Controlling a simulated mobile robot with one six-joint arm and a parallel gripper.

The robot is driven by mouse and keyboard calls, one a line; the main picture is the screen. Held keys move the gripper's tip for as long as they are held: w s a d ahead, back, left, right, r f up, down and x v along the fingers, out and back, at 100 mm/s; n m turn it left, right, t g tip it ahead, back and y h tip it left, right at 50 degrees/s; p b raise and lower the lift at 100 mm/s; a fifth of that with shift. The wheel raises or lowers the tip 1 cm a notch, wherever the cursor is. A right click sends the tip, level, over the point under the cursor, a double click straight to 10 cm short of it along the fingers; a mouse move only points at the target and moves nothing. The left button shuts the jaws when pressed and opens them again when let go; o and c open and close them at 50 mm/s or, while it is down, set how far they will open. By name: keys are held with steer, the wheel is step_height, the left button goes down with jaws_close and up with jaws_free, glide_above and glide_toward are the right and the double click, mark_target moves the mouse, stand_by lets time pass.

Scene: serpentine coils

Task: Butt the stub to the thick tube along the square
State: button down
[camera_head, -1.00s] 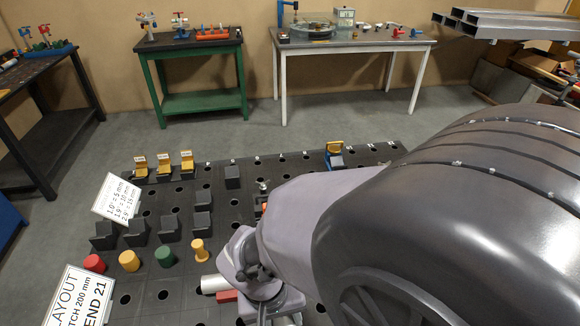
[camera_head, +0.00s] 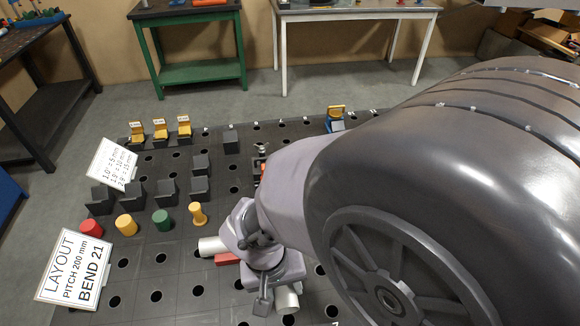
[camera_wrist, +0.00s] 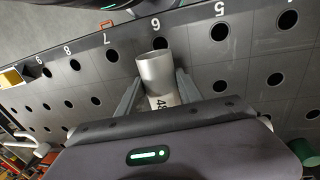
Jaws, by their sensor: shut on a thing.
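In the wrist view a short pale metal tube, the stub (camera_wrist: 158,72), sits between the two fingers of my gripper (camera_wrist: 157,88). It is marked with a number that looks like 48, and its open end points away from my palm. In the head view my gripper (camera_head: 268,292) is over the near part of the dark table, with a white tube end (camera_head: 288,299) beside it. Another white tube (camera_head: 211,246) lies left of my wrist by a red block (camera_head: 227,259); its far end is hidden by my arm. I cannot make out the square.
The dark perforated table (camera_head: 180,285) carries black angle blocks (camera_head: 167,190), coloured plugs (camera_head: 162,220) and yellow-topped pieces (camera_head: 160,130). A layout sign (camera_head: 75,268) stands at the left edge. My arm covers the right side.

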steer(key=shift+f, duration=0.1)
steer(key=shift+f+b, duration=1.2)
steer(key=shift+b, duration=0.05)
steer(key=shift+f+b, duration=0.7)
steer(key=shift+w+a, duration=0.1)
steer(key=shift+w, duration=0.2)
steer(key=c, duration=0.7)
jaws_free()
steer(key=shift+w, duration=0.1)
steer(key=shift+r, duration=0.1)
